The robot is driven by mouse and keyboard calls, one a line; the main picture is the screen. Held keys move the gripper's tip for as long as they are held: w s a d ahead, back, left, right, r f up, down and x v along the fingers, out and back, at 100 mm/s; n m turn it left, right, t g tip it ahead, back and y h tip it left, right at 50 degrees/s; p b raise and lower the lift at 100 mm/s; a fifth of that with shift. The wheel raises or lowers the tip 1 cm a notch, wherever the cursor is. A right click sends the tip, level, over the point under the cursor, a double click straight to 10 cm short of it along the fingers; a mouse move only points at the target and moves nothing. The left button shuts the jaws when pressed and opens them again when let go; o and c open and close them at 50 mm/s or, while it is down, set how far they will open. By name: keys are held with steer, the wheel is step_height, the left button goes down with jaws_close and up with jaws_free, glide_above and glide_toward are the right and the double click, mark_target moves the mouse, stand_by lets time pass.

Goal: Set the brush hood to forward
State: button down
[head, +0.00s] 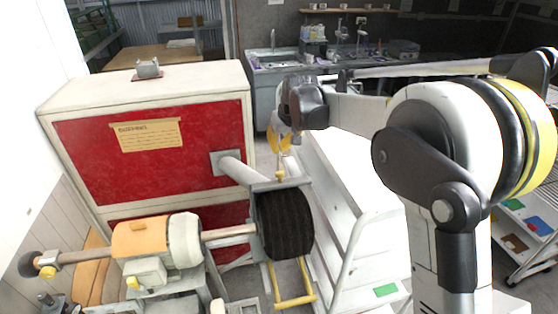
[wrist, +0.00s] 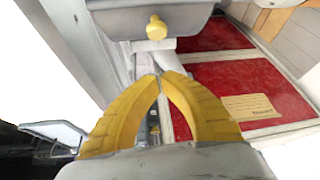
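The brush hood (head: 283,184) is a grey metal cover over the top of the round black brush (head: 285,225), which sits at the end of the machine's shaft. A small yellow knob (head: 280,176) stands on the hood. In the wrist view the grey hood (wrist: 120,22) crosses the top, with the yellow knob (wrist: 156,28) on it. My gripper (head: 284,150) is above the hood, close to the knob in the head view. In the wrist view my gripper's yellow fingers (wrist: 159,77) come together at the tips with nothing visible between them, apart from the knob.
A red-fronted cabinet (head: 90,160) stands behind the brush, joined to the hood by a grey pipe (head: 240,170). A yellow bar frame (head: 295,301) is below the brush. A white shelf rack (head: 345,190) stands close on the right. The motor (head: 140,238) is at left.

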steer(key=p+x, duration=0.2)
steer(key=x, duration=0.8)
steer(key=s, duration=0.1)
steer(key=s+d+r, duration=0.1)
steer(key=s+d+p, duration=0.1)
steer(key=s, duration=0.1)
steer(key=shift+r, duration=0.25)
steer(key=shift+w+a+f, duration=0.1)
steer(key=shift+w+f, duration=0.1)
steer(key=shift+s+r+b, duration=0.1)
steer(key=shift+s+b, duration=0.15)
steer(key=shift+b, duration=0.05)
